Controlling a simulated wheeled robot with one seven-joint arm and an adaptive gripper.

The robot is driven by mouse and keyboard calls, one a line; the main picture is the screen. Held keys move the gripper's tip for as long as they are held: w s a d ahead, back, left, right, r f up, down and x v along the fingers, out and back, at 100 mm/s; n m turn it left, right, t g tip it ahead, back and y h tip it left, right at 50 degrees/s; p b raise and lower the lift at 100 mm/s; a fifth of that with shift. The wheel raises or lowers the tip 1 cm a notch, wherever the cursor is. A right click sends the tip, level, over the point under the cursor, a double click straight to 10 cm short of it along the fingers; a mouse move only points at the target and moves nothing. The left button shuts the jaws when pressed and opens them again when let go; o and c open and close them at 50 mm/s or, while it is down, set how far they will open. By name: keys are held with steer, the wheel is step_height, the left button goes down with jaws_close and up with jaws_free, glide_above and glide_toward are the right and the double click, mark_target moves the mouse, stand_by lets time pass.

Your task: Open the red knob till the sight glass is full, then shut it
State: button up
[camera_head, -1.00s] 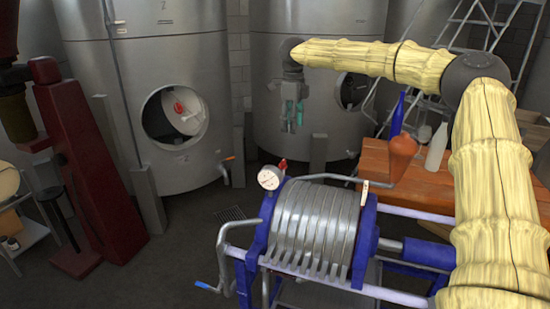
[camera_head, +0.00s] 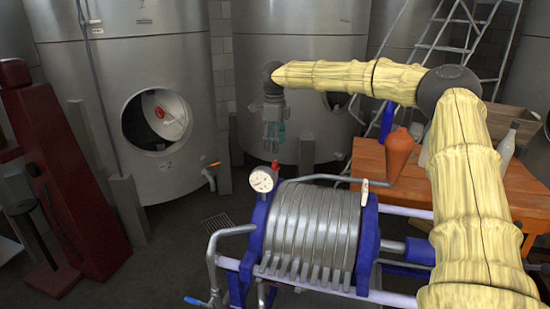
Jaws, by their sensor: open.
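A small red knob (camera_head: 275,164) stands on top of the blue-framed plate filter, just right of a round white gauge (camera_head: 262,180). My gripper (camera_head: 271,149) points down with teal finger pads, a little above the red knob in the picture. It is open and appears empty, apart from the knob, though the depth between them is hard to judge. I cannot make out a sight glass or its level at this size. Another red handle (camera_head: 160,112) shows inside the round hatch of the left tank.
The plate filter (camera_head: 312,220) fills the lower middle. A wooden table (camera_head: 372,160) with an orange jug (camera_head: 398,155) and bottles stands to the right. Steel tanks (camera_head: 180,60) line the back. A dark red stand (camera_head: 70,180) is at left, with bare floor between.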

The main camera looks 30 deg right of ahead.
mark_target(275, 162)
steer(key=f, duration=0.2)
steer(key=f+p, duration=0.1)
steer(key=f, duration=0.2)
steer(key=shift+s+d, duration=0.1)
steer(key=shift+d, duration=0.1)
steer(key=shift+a+f+p, duration=0.15)
steer(key=shift+f+p, duration=0.2)
steer(key=shift+f, duration=0.55)
steer(key=c, duration=1)
